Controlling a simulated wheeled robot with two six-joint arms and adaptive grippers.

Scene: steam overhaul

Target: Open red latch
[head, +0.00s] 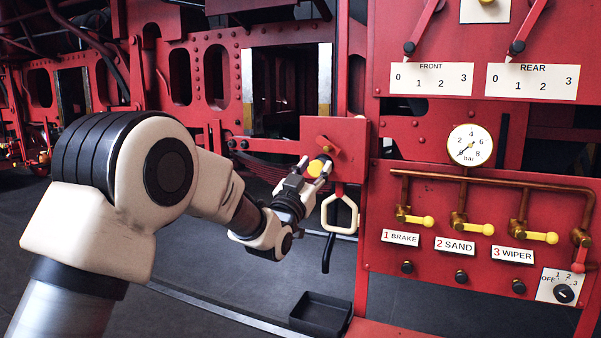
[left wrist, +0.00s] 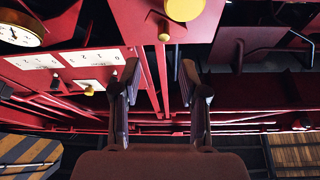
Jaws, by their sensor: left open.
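A small red box (head: 348,160) is at the left edge of the red control panel. A short red latch (head: 326,143) with a lighter end lies slantwise on its face. A round yellow disc (head: 315,169) shows just below the latch, partly behind my left gripper (head: 313,166). In the left wrist view, my left gripper (left wrist: 160,70) is open, with nothing between its fingers. The yellow disc (left wrist: 185,8) and a small knob-ended part (left wrist: 164,32), perhaps the latch, lie beyond the fingertips at the top. Contact cannot be told. My right gripper is not in view.
A cream ring handle (head: 340,214) hangs below the box. A black tray (head: 320,314) is on the floor under it. On the right, the panel (head: 430,255) carries a gauge (head: 470,145), copper pipes and yellow valve levers. Open floor lies left of the tray.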

